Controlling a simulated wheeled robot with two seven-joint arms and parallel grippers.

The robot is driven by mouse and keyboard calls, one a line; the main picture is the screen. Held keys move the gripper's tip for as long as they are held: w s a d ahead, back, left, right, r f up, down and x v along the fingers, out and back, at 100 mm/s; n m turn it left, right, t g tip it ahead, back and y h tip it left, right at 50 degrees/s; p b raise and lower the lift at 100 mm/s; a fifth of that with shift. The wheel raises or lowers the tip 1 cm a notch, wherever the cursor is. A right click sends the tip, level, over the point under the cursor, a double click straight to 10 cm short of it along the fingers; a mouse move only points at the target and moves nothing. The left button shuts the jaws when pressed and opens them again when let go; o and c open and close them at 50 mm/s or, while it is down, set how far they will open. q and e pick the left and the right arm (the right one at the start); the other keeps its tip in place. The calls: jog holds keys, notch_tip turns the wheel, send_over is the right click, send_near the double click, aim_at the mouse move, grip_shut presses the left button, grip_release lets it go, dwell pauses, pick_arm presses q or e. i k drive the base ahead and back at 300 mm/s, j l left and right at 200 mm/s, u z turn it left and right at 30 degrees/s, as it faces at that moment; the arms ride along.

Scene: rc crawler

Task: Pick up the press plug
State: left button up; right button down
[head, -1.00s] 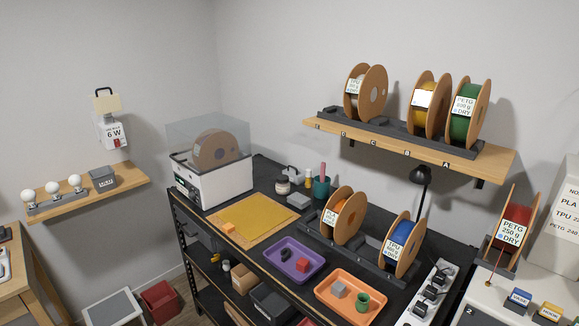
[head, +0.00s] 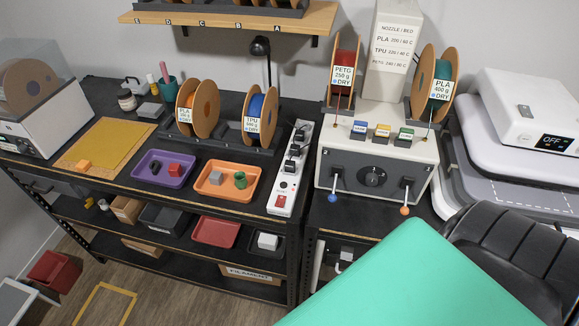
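A white power strip (head: 283,197) lies at the right end of the black workbench, with several black plugs (head: 294,150) in its upper half and a red switch (head: 281,201) near its front end. The plugs are small here, and I cannot tell which one is the press plug. A white press-like machine (head: 527,113) with a display reading OFF stands at the far right. Neither of my grippers shows in the head view.
A grey-white control box (head: 372,172) with levers stands right of the strip. An orange tray (head: 245,194) and purple tray (head: 180,180) lie to its left, with spools (head: 262,120) behind. A large teal surface (head: 410,285) and a black ribbed shape (head: 515,255) cover the lower right.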

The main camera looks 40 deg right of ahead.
aim_at(290, 165)
jog(key=i+j+z, duration=0.2)
jog(key=z, duration=0.3)
jog(key=i+j+z, duration=0.15)
jog(key=z, duration=0.35)
jog(key=j+z, duration=0.35)
jog(key=z, duration=0.15)
jog(key=i, duration=0.05)
